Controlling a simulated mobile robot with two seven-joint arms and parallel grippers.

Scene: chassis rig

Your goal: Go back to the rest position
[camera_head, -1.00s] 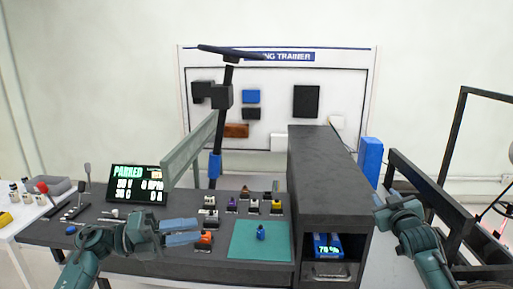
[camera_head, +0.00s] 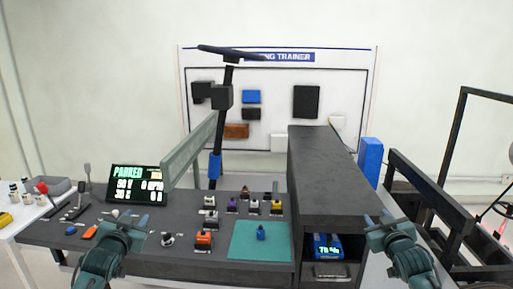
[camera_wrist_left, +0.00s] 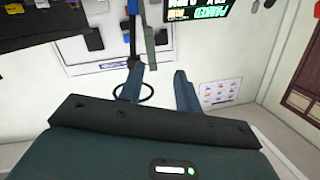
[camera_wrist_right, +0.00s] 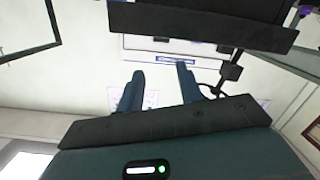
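My left gripper (camera_head: 130,224) is in front of the left part of the dark console, its fingers pointing up and away from me. In the left wrist view its two fingers (camera_wrist_left: 158,88) stand apart with nothing between them. My right gripper (camera_head: 379,218) is at the right of the head view, beside the dark cabinet's open bay. In the right wrist view its two fingers (camera_wrist_right: 160,88) are also apart and empty. Neither gripper is seen touching anything.
The console (camera_head: 190,262) carries several small switches, a teal mat (camera_head: 275,246) with a blue piece (camera_head: 261,232), and a display (camera_head: 137,184) reading PARKED. The dark cabinet (camera_head: 330,180) stands between my arms. A black frame rail (camera_head: 425,190) runs at the right.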

